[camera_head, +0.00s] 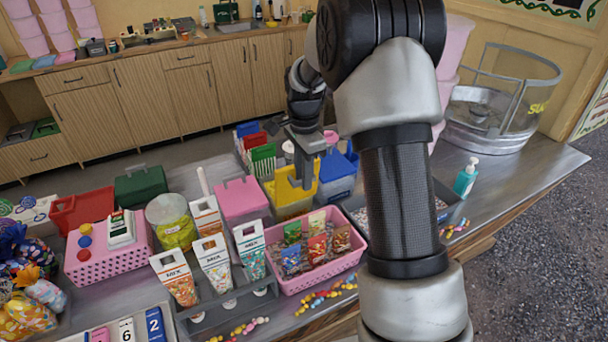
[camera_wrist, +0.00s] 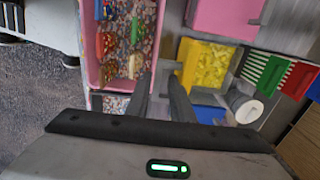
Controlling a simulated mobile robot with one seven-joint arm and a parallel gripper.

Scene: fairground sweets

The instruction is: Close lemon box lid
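The lemon box (camera_head: 292,211) is yellow and stands behind the pink basket on the counter. In the wrist view the lemon box (camera_wrist: 207,66) is open at the top and shows yellow contents. A yellow edge along its near-left side may be the lid, seen nearly edge-on; I cannot tell its exact angle. My gripper (camera_head: 302,178) points down in front of the yellow box, partly covering it. In the wrist view my gripper (camera_wrist: 162,88) has its two fingers apart with nothing between them, the right finger close to the yellow edge. Contact cannot be told.
A pink basket (camera_head: 282,278) of sweet packets is in front of the yellow box. A pink lidded box (camera_head: 241,199) stands to the left and a blue box (camera_head: 338,183) to the right. Mix cartons (camera_head: 213,262) crowd the front left.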

